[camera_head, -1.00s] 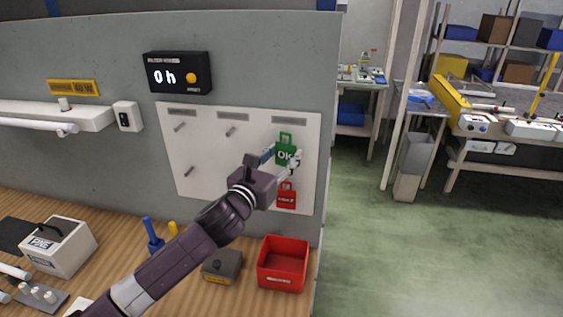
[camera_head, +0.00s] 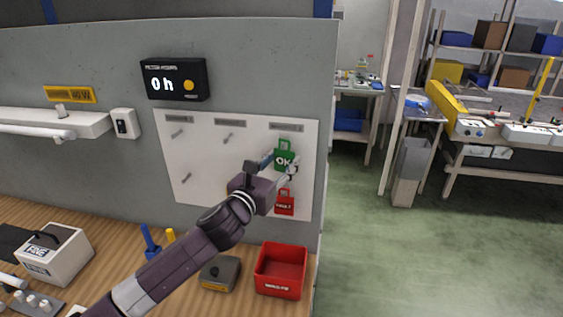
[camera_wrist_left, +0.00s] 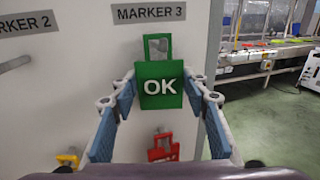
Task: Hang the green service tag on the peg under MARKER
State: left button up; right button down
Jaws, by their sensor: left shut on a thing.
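The green tag (camera_head: 284,158), printed OK, is upright in front of the white board (camera_head: 212,187), below the MARKER 3 label (camera_wrist_left: 150,12). It also shows in the left wrist view (camera_wrist_left: 159,99), with its open loop on top. I cannot tell whether the loop is around a peg. A red tag (camera_head: 284,204) is lower on the board, below the green one. My right gripper is not in view.
Bare pegs (camera_head: 228,137) show on the board's left and middle. A yellow thing (camera_wrist_left: 67,158) shows low in the wrist view. A red bin (camera_head: 281,270) and a grey box (camera_head: 220,273) stand on the bench. Open floor is to the right.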

pick_arm(q)
jog(key=o, duration=1.1)
jog(key=shift+o, duration=0.5)
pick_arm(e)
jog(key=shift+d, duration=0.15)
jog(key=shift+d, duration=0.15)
